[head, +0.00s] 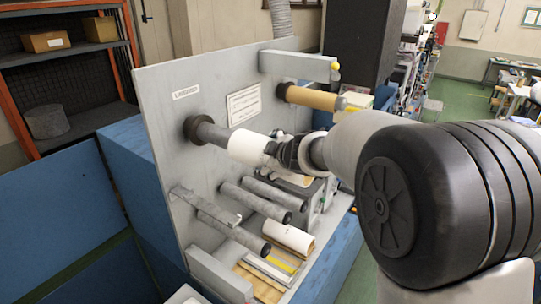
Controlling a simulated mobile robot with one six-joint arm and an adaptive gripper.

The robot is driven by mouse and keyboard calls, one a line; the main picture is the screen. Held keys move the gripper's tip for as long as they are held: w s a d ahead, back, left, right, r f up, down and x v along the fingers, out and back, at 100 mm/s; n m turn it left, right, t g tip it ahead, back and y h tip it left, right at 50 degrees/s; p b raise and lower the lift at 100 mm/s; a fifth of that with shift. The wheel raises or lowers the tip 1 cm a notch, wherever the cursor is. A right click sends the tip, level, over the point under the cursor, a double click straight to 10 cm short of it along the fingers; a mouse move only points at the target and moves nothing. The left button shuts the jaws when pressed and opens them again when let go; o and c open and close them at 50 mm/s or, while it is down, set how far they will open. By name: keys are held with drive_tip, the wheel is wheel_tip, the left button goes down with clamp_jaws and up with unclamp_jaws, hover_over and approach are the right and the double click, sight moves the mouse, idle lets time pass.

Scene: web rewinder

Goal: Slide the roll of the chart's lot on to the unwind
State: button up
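The unwind shaft (211,133) is a dark grey spindle sticking out of the grey machine panel, below a label plate that seems to read UNWIND (187,91). A white roll (247,146) is in line with it and covers its outer end in the picture; it seems to be around the shaft, short of the dark collar at the panel. My gripper (279,150) is at the roll's outer end and appears shut on it; the fingertips are partly hidden. A chart plate (244,104) is on the panel above, its print too small to read.
A second spindle with a tan core (318,98) is at upper right, under a grey bar (298,66). Several grey rollers (256,201) stick out below the unwind shaft. More rolls (288,238) lie lower down. Blue guards (55,205) stand at left.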

idle(0.3)
drive_tip(key=o, duration=1.6)
drive_tip(key=shift+f, duration=0.1)
drive_tip(key=shift+f, duration=0.15)
drive_tip(key=shift+s+d, duration=0.9)
drive_tip(key=shift+d, duration=0.3)
drive_tip(key=shift+s+d, duration=0.85)
drive_tip(key=shift+d, duration=0.35)
drive_tip(key=s+d, duration=0.4)
drive_tip(key=d, duration=0.1)
drive_tip(key=shift+s+d+p, duration=0.15)
drive_tip(key=shift+d+p, duration=0.2)
drive_tip(key=shift+p, duration=0.05)
